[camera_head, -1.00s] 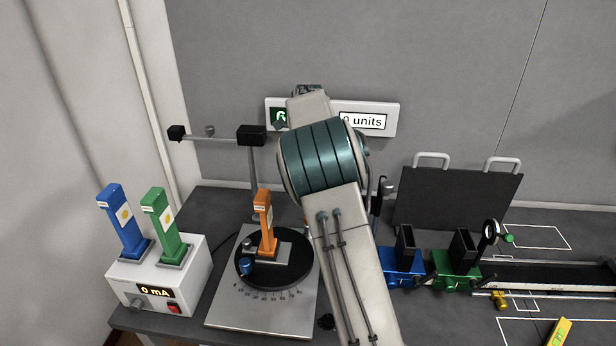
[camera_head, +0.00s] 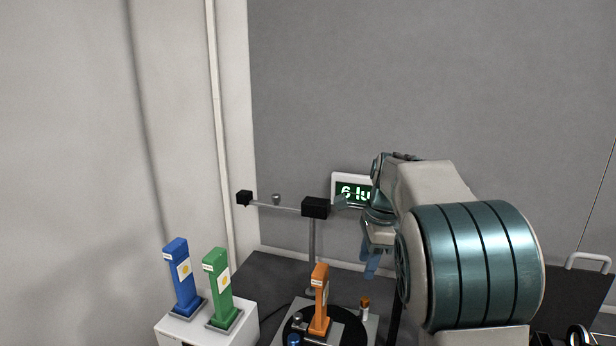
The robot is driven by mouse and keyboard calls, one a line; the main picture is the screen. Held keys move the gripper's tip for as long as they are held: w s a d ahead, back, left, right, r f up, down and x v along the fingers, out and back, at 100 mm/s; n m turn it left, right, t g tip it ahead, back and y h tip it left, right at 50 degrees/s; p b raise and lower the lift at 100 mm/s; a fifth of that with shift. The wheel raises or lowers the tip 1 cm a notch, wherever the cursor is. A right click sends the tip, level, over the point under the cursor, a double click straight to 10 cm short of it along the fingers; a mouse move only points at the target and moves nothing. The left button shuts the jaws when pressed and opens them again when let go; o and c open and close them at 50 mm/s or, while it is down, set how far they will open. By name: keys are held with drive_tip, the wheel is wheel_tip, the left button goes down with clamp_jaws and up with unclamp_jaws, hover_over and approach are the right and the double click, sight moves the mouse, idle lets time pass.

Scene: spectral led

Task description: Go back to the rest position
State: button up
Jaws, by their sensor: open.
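My gripper (camera_head: 371,264) hangs at the end of my arm, in front of the wall and above the bench, right of the orange post. Its bluish fingers are small and partly hidden by my own arm, but they look open, with nothing held between them. The large teal and grey link of my arm fills the lower right of the view.
An orange post (camera_head: 319,301) stands on a black turntable (camera_head: 293,324). Blue (camera_head: 181,276) and green (camera_head: 216,286) posts stand on a white box (camera_head: 178,334). A rail with black blocks (camera_head: 314,208) and a wall display (camera_head: 354,192) lie near my gripper. A dark panel (camera_head: 578,300) is at right.

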drive_tip(key=s+d+f+n+t+p, duration=0.1)
drive_tip(key=s+n, duration=0.7)
drive_tip(key=s, duration=0.5)
drive_tip(key=s+d+f+n+t+h+p, duration=0.1)
drive_tip(key=s+n, duration=0.8)
drive_tip(key=s, duration=0.5)
drive_tip(key=shift+f+t+h, duration=0.3)
